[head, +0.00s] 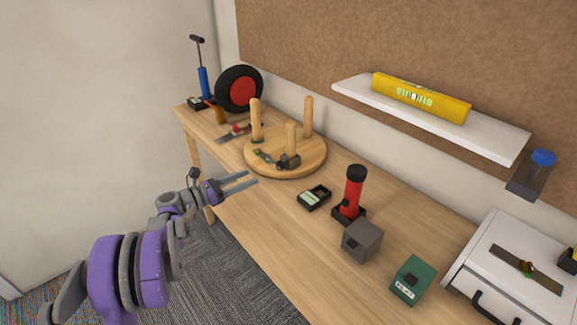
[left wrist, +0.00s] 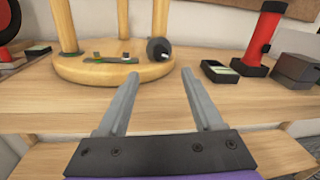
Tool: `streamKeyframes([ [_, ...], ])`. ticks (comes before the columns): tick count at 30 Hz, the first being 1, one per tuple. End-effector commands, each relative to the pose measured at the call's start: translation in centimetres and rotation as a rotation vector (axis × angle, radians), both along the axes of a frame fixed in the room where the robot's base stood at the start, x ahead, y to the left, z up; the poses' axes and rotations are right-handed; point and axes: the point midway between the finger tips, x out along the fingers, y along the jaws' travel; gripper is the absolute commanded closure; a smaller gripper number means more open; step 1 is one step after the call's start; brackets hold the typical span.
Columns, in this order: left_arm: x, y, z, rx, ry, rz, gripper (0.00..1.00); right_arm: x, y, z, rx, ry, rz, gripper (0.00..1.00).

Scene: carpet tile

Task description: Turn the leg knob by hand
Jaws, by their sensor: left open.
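A round wooden disc (head: 312,166) with three upright wooden legs stands on the workbench, like an upturned stool; its rim also shows in the left wrist view (left wrist: 100,76). A dark grey knob-like part (head: 288,162) sits on the disc near the front leg (head: 291,138). In the left wrist view this part (left wrist: 157,48) lies beyond the gap between my fingertips. My left gripper (head: 252,178) is open and empty, just short of the disc's front edge and apart from it. Its fingers point at the disc in the left wrist view (left wrist: 160,73). My right gripper is not in view.
Right of the disc are a black box (head: 314,197), a red flashlight-like cylinder (head: 353,190), a grey block (head: 362,241) and a green box (head: 412,280). A wheel (head: 240,90) and blue pump (head: 204,83) stand behind left. A shelf (head: 360,94) overhangs the bench.

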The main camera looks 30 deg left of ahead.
Motion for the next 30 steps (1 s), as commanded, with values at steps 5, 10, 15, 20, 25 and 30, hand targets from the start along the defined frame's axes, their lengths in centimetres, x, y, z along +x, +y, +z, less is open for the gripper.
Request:
streamKeyframes([
  [5,2.2,-1.4,0.0,-0.001,0.000,-0.005,0.32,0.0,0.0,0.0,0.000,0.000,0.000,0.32],
  [10,5.1,-3.0,0.0,0.000,0.000,-0.005,0.32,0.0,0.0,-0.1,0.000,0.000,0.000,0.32],
  [15,7.5,-4.4,0.0,0.001,0.000,-0.004,0.32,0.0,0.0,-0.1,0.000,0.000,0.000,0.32],
  [20,8.8,-5.1,0.0,0.001,-0.001,-0.002,0.32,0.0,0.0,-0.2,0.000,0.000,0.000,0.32],
  [25,9.2,-5.3,0.0,0.001,-0.001,-0.002,0.32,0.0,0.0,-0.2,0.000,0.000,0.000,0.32],
  [30,9.2,-5.3,0.0,0.001,-0.001,-0.002,0.32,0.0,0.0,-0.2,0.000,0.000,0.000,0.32],
])
